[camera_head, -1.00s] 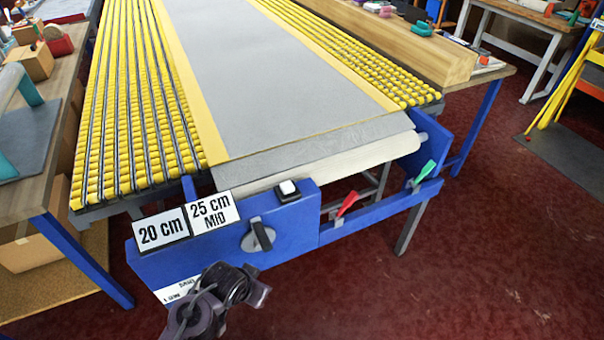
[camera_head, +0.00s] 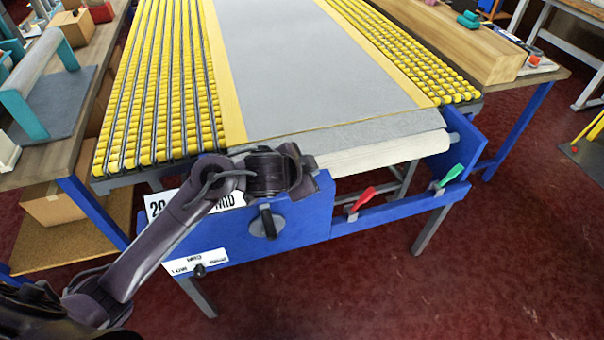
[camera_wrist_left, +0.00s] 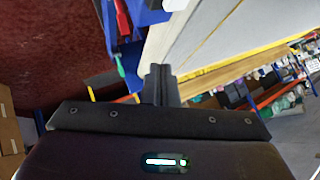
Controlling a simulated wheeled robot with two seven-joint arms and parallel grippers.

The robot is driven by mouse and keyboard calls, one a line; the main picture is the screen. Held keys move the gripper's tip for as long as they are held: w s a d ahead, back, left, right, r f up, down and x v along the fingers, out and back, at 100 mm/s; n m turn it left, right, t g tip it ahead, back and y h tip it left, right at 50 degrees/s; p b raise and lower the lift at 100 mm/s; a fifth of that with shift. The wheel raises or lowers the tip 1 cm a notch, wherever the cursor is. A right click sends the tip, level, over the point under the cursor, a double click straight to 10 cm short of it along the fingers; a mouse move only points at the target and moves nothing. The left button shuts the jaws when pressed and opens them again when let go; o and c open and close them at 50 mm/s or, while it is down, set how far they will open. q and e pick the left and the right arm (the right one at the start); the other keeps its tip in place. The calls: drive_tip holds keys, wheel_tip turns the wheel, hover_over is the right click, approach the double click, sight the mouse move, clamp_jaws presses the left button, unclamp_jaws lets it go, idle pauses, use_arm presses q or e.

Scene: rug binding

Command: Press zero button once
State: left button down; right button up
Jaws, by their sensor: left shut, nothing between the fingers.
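The blue control panel (camera_head: 300,222) is at the front of the roller table. The white button on a black base, seen earlier on its top edge, is now hidden behind my left gripper; I cannot read which button is zero. My left gripper (camera_head: 308,176) is over that edge, shut and empty; I cannot tell whether it touches the button. Its closed fingers show in the left wrist view (camera_wrist_left: 160,84), with blue frame parts beyond them. My right gripper is not in view.
A black dial (camera_head: 268,222), a red lever (camera_head: 361,200) and a green lever (camera_head: 449,176) are on the blue front. A wooden side table (camera_head: 60,140) stands left.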

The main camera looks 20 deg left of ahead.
use_arm(q)
drive_tip(key=w+a+r+m, duration=0.2)
drive_tip(key=w+a+r, duration=0.2)
drive_tip(key=shift+w+a+g, duration=0.25)
drive_tip(key=shift+w+g, duration=0.1)
drive_tip(key=shift+g, duration=0.05)
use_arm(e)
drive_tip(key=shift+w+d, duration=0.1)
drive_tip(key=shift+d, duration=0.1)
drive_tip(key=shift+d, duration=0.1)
use_arm(q)
wheel_tip(320, 180, down, 7)
drive_tip(key=b, duration=0.7)
drive_tip(key=shift+r, duration=0.1)
drive_tip(key=shift+f+b, duration=0.55)
drive_tip(key=shift+f, duration=0.45)
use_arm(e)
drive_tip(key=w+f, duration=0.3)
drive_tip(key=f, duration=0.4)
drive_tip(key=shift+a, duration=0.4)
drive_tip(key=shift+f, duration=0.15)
use_arm(q)
drive_tip(key=shift+f+b, duration=0.3)
drive_tip(key=shift+f, duration=0.1)
